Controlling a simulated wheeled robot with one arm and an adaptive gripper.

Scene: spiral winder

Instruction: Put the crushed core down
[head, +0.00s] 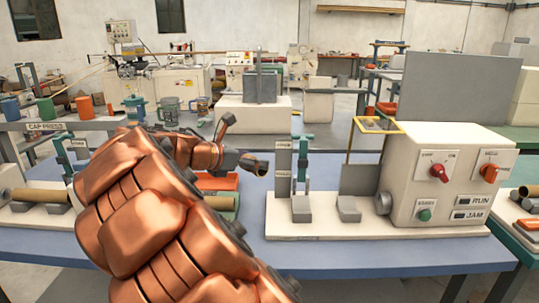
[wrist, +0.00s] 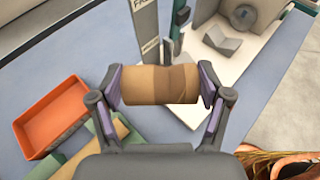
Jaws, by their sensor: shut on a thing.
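A brown cardboard core (wrist: 160,85) with a darker band sits crosswise between the two fingers of my gripper (wrist: 160,90) in the wrist view. My gripper is shut on its two ends and holds it above the blue table (wrist: 190,145). In the head view, my gripper (head: 254,164) is between the orange tray (head: 216,184) and the winder (head: 440,170); the core is hard to make out there. The orange tray also shows at left in the wrist view (wrist: 48,115).
A green tray with a tan tube (head: 218,203) lies in front of the orange tray. The winder's white base (head: 330,232) with grey cradles and upright posts (head: 284,160) stands close to the right of my gripper. Blue table top is bare at the front.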

